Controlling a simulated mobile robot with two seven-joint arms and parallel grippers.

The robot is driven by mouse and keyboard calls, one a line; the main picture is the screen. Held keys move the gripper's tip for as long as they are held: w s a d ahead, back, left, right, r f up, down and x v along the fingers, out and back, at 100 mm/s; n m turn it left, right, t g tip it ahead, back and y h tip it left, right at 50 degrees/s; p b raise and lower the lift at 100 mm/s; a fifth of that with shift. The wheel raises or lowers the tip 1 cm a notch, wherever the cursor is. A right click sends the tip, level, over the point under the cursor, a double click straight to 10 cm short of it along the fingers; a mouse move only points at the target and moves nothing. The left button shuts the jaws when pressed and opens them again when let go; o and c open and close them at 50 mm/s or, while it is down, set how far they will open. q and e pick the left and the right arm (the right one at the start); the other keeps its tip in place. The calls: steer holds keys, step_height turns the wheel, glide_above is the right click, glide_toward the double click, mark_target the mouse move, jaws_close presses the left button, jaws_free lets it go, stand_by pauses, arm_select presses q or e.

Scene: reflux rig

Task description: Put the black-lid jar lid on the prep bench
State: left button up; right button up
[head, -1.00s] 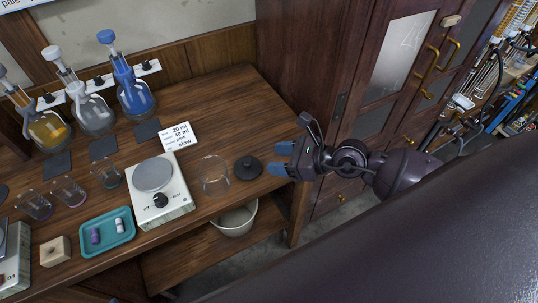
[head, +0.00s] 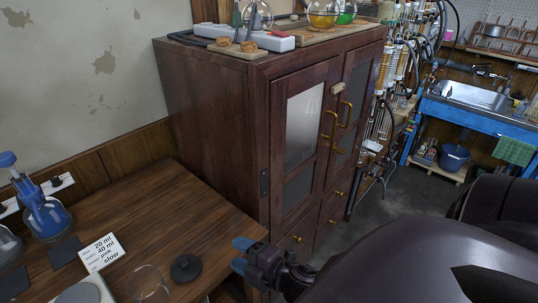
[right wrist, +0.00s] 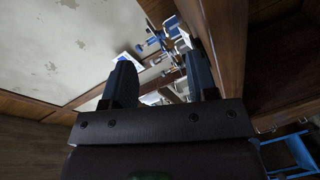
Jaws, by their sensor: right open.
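The black lid (head: 186,268) lies flat on the wooden prep bench (head: 170,215), near its right edge, with its knob up. A clear glass jar (head: 147,284) stands just left of the lid. My right gripper (head: 240,254), with blue fingertips, is open and empty at the bench's right edge, to the right of the lid and apart from it. In the right wrist view, the two blue fingers (right wrist: 160,88) are spread with nothing between them. My left gripper is not in view.
A dark wooden cabinet (head: 222,120) with brass handles rises behind the bench and close to my right gripper. A blue sink bench (head: 470,115) is far right.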

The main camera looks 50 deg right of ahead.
steer(key=s+d+f+m+g+h, duration=0.1)
steer(key=s+f+m+g+h, duration=0.2)
steer(key=s+f+m, duration=0.5)
step_height(320, 180, down, 3)
steer(key=m+g, duration=0.1)
steer(key=m, duration=0.6)
steer(key=shift+r+g, duration=0.2)
steer(key=shift+g, duration=0.2)
